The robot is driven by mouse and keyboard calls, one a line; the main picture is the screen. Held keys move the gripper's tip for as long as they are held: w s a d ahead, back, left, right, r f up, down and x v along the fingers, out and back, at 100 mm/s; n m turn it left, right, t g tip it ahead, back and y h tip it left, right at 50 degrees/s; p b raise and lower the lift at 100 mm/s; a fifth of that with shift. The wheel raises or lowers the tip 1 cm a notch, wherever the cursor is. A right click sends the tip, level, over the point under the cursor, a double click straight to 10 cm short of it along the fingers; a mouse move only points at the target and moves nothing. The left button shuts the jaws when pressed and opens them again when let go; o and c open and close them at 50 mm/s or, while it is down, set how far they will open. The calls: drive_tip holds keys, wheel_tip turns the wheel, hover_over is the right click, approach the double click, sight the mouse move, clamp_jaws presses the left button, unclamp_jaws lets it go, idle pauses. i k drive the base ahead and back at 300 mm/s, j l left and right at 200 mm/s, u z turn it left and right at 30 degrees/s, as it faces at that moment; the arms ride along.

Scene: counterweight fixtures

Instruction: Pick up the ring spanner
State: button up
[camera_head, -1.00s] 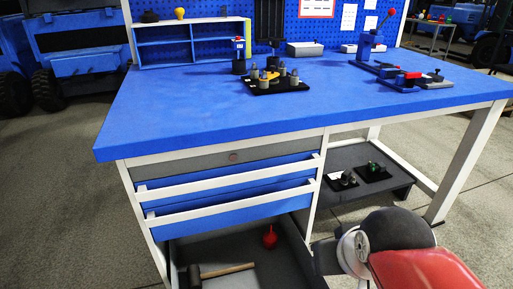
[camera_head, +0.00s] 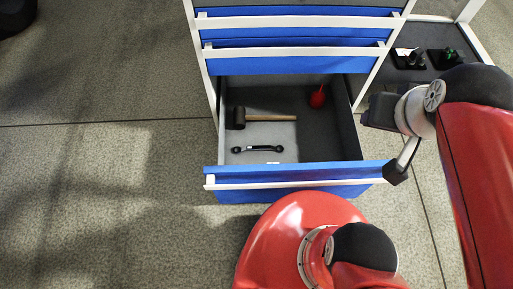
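The ring spanner (camera_head: 258,149) is a dark, thin tool with a ring at each end. It lies flat, roughly left to right, on the light grey floor of the open bottom drawer (camera_head: 355,166), near the drawer's front. My gripper (camera_head: 398,166) seems to be the pale piece with a black tip at the right, beyond the drawer's right side. It is apart from the spanner. Its fingers are not clear enough to tell open from shut, and I see nothing held.
A black-headed mallet (camera_head: 271,118) lies behind the spanner, and a red oil can (camera_head: 317,98) stands at the drawer's back right. Closed blue drawers (camera_head: 290,63) overhang the back. A shelf (camera_head: 440,62) with small dark fixtures is at the right.

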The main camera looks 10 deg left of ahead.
sight(248, 147)
drive_tip(key=j+u, duration=0.15)
drive_tip(key=j, duration=0.8)
drive_tip(key=j+z, duration=0.2)
drive_tip(key=k+j+z, duration=0.2)
drive_tip(key=i+j, duration=0.05)
drive_tip(key=j, duration=0.05)
